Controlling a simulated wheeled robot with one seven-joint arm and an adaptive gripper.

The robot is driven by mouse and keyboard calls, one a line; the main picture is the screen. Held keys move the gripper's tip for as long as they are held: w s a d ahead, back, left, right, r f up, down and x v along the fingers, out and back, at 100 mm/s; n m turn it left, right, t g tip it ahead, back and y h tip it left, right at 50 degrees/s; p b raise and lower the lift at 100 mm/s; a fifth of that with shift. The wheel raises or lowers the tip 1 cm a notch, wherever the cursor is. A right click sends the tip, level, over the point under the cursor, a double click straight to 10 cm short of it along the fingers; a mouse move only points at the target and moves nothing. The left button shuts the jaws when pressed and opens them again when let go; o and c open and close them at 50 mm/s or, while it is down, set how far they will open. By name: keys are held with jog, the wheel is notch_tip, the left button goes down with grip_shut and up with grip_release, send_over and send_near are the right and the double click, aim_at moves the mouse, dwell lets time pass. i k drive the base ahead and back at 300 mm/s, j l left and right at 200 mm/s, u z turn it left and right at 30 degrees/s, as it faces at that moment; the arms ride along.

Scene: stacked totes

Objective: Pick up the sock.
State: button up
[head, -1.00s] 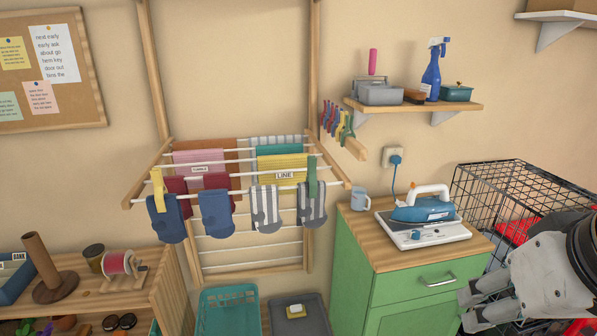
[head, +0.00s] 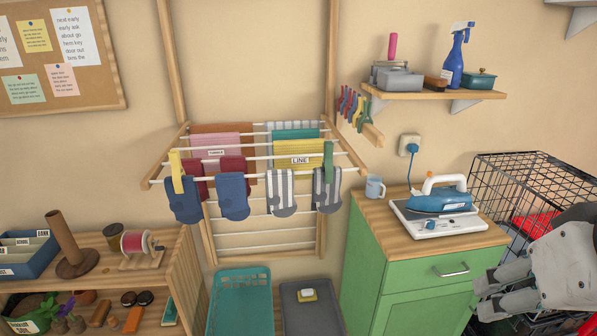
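Several socks hang over the front bar of a wooden wall drying rack (head: 160,172). Two are blue, the left one (head: 184,206) and the right one (head: 233,205). Two are grey and white striped, the left one (head: 281,195) and the right one (head: 326,192). A yellow peg (head: 176,172) is on the left blue sock, and a green peg (head: 328,160) is on the right striped one. Dark red socks hang on a bar behind. My gripper (head: 478,300) is at the lower right, far from the rack, with nothing seen in it; its finger gap is unclear.
A green cabinet (head: 415,290) with an iron (head: 438,200) and a mug (head: 375,188) stands between the rack and my gripper. A wire crate (head: 520,185) is behind my arm. A teal basket (head: 240,300) and grey tray (head: 312,310) sit below the rack.

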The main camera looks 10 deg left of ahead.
aim_at(230, 188)
jog(key=i+l+u, duration=0.1)
jog(key=i+u, duration=0.3)
jog(key=i+l+u, duration=0.2)
jog(key=i+u, duration=0.2)
jog(key=i+l+u, duration=0.25)
jog(key=u, duration=0.15)
